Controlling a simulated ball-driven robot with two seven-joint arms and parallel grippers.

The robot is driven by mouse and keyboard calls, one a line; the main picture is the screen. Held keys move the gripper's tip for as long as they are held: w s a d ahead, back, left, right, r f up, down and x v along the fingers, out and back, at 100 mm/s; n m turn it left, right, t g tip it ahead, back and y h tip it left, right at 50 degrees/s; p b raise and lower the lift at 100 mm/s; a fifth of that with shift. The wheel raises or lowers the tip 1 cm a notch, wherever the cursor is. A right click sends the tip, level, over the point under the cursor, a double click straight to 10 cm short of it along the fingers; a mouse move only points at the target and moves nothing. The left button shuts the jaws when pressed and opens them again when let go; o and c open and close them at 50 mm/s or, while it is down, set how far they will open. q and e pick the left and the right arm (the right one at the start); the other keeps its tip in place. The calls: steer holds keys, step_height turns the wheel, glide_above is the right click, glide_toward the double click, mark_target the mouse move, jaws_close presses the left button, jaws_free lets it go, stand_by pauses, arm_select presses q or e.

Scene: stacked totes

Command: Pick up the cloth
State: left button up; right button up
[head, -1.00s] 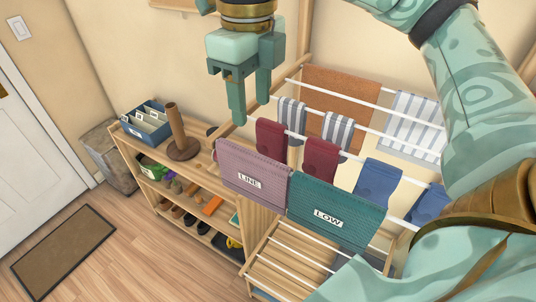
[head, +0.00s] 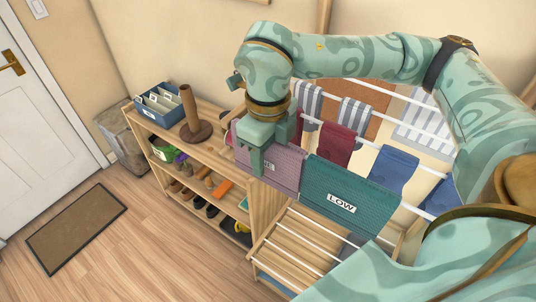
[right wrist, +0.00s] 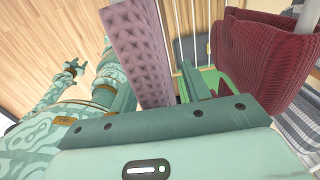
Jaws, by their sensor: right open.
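The mauve cloth (head: 283,172), with a white label partly hidden by my gripper, hangs over the near rail of the drying rack. A teal cloth (head: 372,198) labelled LOW hangs to its right. My right gripper (head: 274,153) is open, pointing down at the top of the mauve cloth's left part. One finger shows in front of the cloth. In the right wrist view the mauve cloth (right wrist: 143,45) stands close ahead of the palm; I cannot tell whether a finger touches it. My left gripper (right wrist: 72,68) shows small there, its fingers apart, far from the rack.
Dark red cloths (head: 336,146), blue cloths (head: 394,170) and striped cloths (head: 354,112) hang on the rails behind. A wooden shelf (head: 217,138) with shoes, a blue file box (head: 160,104) and a brown post (head: 190,115) stands left.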

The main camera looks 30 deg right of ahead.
steer(key=shift+a, duration=0.1)
steer(key=shift+c, duration=1.2)
jaws_close()
